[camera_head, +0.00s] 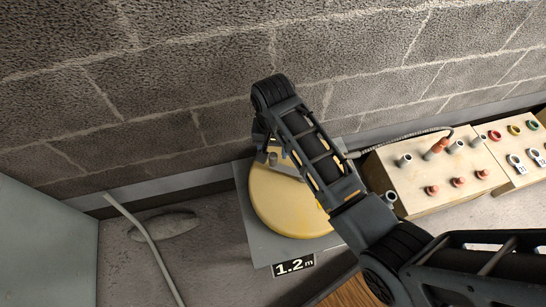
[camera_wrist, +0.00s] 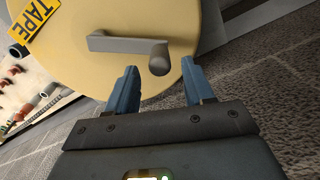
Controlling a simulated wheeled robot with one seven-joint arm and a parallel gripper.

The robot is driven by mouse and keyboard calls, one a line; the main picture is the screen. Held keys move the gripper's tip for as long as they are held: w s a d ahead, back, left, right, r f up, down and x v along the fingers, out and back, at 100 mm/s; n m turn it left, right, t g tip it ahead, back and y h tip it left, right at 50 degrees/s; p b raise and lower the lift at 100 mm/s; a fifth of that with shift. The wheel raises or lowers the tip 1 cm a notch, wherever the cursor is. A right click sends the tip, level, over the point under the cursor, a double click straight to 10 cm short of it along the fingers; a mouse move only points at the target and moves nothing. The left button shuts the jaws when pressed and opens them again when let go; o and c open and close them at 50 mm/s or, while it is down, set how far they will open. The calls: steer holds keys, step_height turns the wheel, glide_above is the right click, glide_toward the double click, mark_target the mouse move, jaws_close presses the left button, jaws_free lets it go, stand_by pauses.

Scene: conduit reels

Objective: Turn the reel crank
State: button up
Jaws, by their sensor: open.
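The reel (camera_head: 285,208) is a round yellow disc on a grey base plate, low by the block wall; my arm covers part of it in the head view. In the wrist view the reel face (camera_wrist: 105,22) fills the upper part. The grey crank (camera_wrist: 125,44) is a flat bar across the face with a rounded knob (camera_wrist: 159,60) at its right end. My gripper (camera_wrist: 162,84) is open with two blue fingers pointing at the reel. The knob appears between and just beyond the fingertips, with no clear contact.
A yellow "TAPE" label (camera_wrist: 35,20) is on the reel. A "1.2 m" sign (camera_head: 294,266) marks the plate's front edge. Beige panels (camera_head: 432,172) with several fittings stand right, with a cable (camera_head: 400,139) running to them. A grey box (camera_head: 45,245) and a pale pipe (camera_head: 148,245) are left.

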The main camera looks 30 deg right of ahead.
mark_target(273, 154)
steer(key=shift+f+b, duration=0.45)
steer(key=shift+f, duration=1.7)
jaws_close()
